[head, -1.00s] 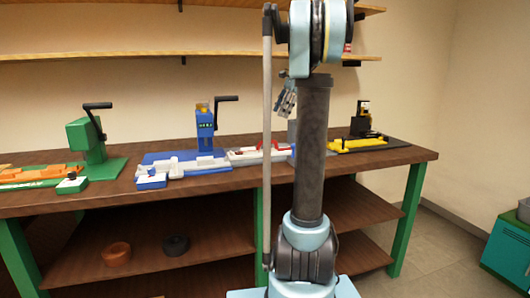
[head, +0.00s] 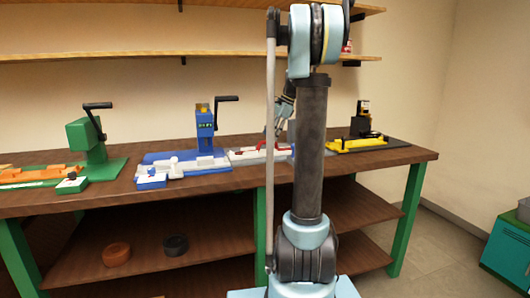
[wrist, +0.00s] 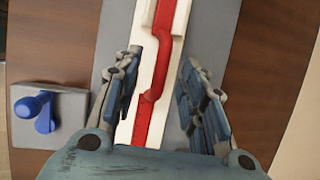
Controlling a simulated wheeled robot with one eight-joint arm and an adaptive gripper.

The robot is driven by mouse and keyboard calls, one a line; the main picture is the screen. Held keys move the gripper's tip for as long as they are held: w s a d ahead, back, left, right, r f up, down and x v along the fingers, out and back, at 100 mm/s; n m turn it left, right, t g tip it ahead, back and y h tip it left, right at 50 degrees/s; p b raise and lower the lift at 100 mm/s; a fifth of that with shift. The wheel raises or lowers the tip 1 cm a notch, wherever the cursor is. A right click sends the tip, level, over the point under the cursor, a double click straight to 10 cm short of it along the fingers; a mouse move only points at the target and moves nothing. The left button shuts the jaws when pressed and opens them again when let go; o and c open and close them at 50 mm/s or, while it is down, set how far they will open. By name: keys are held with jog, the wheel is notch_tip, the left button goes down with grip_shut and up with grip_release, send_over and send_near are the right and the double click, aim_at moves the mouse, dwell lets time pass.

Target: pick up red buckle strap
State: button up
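The red buckle strap (wrist: 161,72) lies along a white base in the wrist view, with a raised bent part near its middle. In the head view the strap (head: 272,146) shows as a small red piece on the bench, partly behind my arm. My gripper (wrist: 160,75) is open, one finger on each side of the strap and its white base. No contact shows between the fingers and the strap. In the head view my gripper (head: 281,127) is just above the strap, partly hidden by my arm.
A grey block with a blue knob (wrist: 40,110) stands left of the gripper. On the bench (head: 110,197) are a green press (head: 88,140), a blue fixture (head: 205,130) and a black and yellow fixture (head: 360,140). Two rings lie on the shelf below.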

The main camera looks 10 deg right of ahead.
aim_at(268, 142)
jog(key=shift+w+d+x, duration=0.1)
jog(key=shift+d+x, duration=0.05)
jog(key=shift+x, duration=0.75)
jog(key=shift+w+d+x, duration=0.1)
jog(key=shift+d+x, duration=0.05)
jog(key=shift+x, duration=0.7)
jog(key=shift+w+d+x, duration=0.1)
jog(key=shift+d+x, duration=0.05)
jog(key=shift+x, duration=0.75)
jog(key=shift+f, duration=0.15)
grip_shut()
